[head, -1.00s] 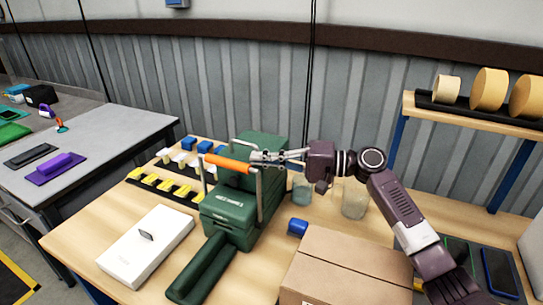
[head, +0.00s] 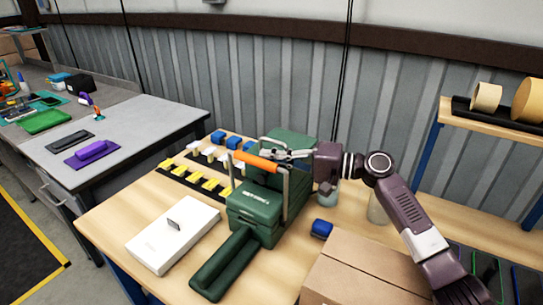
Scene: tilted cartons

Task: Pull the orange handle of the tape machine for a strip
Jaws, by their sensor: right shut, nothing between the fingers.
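The green tape machine (head: 254,210) stands on the wooden table, with a long green tray reaching toward the front. Its orange handle (head: 254,161) is a bar held up between two metal arms above the body. My right gripper (head: 268,149) comes in from the right, with its fingers shut and empty. The fingers lie just behind and above the right part of the handle; I cannot tell whether they touch it. No tape strip is visible. My left gripper is not in view.
A white box (head: 172,236) lies left of the machine. Yellow, white and blue pieces sit in rows behind. A shelf (head: 495,126) with tape rolls stands at the right.

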